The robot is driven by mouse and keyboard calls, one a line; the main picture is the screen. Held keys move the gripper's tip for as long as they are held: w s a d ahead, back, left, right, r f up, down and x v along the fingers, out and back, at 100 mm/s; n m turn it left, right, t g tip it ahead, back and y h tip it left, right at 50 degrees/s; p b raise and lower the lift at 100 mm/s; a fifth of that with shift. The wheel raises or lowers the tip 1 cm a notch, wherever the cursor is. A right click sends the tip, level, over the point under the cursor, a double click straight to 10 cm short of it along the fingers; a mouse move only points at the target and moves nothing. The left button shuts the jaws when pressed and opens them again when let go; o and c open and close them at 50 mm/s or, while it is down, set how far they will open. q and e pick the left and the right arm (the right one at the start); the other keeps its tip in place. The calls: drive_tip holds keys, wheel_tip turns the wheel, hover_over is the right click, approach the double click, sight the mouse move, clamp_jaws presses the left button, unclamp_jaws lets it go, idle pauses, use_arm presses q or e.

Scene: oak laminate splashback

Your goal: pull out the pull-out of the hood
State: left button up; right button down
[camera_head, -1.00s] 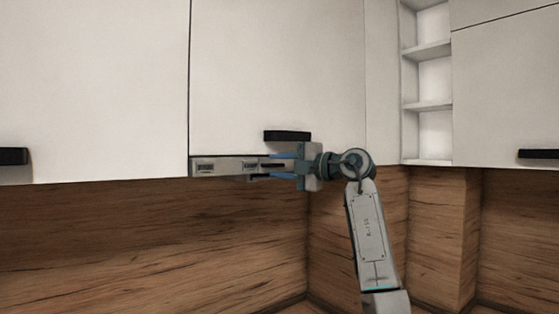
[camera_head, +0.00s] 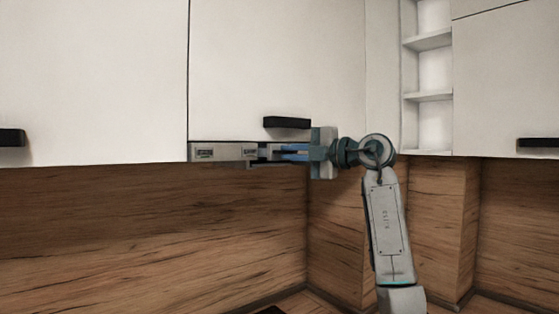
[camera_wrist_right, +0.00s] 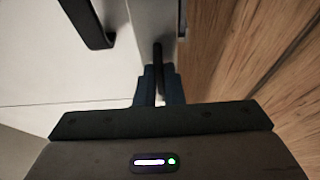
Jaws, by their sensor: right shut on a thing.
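The hood's pull-out (camera_head: 228,152) is a thin metallic strip with small panels, along the underside of a white wall cabinet in the head view. My right gripper (camera_head: 284,153) reaches it from the right, with blue fingers closed on a dark bar-like handle at the strip. In the right wrist view, the dark handle (camera_wrist_right: 158,62) stands between the two blue fingers (camera_wrist_right: 158,90), beside the grey metal front (camera_wrist_right: 152,18). The fingers partly hide the handle. I cannot tell how far the pull-out stands out. My left gripper is not in view.
White cabinet doors (camera_head: 270,60) sit directly above, with a black door handle (camera_head: 287,122) close over my right fingers. Open shelves (camera_head: 430,95) are to the right. The wood splashback (camera_head: 130,230) lies below, with free room in front of it.

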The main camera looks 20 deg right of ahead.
drive_tip(key=s+d+b, duration=0.1)
drive_tip(key=s+d, duration=0.1)
drive_tip(key=s, duration=0.5)
drive_tip(key=shift+s+d, duration=0.35)
drive_tip(key=c, duration=1.5)
unclamp_jaws()
drive_tip(key=shift+c, duration=0.2)
drive_tip(key=shift+b, duration=0.3)
drive_tip(key=b+v, duration=0.4)
drive_tip(key=v, duration=0.6)
drive_tip(key=shift+s+d, duration=0.25)
drive_tip(key=shift+d, duration=0.1)
